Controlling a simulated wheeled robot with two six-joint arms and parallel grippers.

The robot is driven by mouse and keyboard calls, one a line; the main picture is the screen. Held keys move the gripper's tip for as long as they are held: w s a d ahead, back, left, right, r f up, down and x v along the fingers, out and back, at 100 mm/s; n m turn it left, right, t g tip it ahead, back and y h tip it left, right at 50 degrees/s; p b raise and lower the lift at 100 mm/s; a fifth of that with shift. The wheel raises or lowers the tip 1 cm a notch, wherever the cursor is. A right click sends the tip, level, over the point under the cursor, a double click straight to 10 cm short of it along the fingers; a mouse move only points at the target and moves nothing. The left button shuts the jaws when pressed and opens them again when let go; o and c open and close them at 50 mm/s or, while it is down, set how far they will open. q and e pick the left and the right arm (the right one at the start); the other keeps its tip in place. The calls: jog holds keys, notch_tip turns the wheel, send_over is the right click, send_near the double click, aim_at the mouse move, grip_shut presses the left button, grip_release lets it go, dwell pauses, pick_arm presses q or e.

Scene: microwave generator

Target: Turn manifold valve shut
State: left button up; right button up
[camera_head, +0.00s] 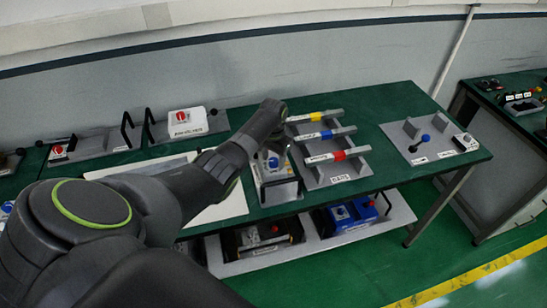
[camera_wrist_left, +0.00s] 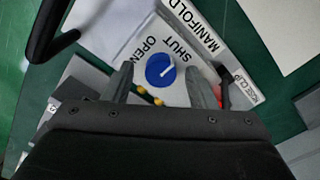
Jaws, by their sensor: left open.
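The manifold valve is a round blue knob (camera_wrist_left: 160,69) on a white panel (camera_wrist_left: 200,58) printed OPEN, SHUT and MANIFOLD. Its pale pointer line slants to the upper right in the left wrist view; I cannot tell its exact setting. In the head view the blue knob (camera_head: 272,161) tops a small white unit on the green bench, just below the end of my left arm. My left gripper (camera_wrist_left: 161,86) is open, with a finger on each side of the knob's near edge. The fingers look empty; contact with the knob cannot be told. My right gripper is not in view.
Right of the valve unit is a grey plate with yellow, blue and red banded bars (camera_head: 330,155). A dark handle (camera_wrist_left: 45,35) stands close by in the wrist view. A plate with a blue-tipped lever (camera_head: 425,138) lies farther right. A lower shelf (camera_head: 290,245) holds boxes.

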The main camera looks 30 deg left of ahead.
aim_at(274, 160)
pick_arm(q)
jog(key=shift+r, duration=0.1)
notch_tip(274, 160, up, 17)
jog(key=shift+r, duration=0.15)
dwell(0.4)
dwell(0.6)
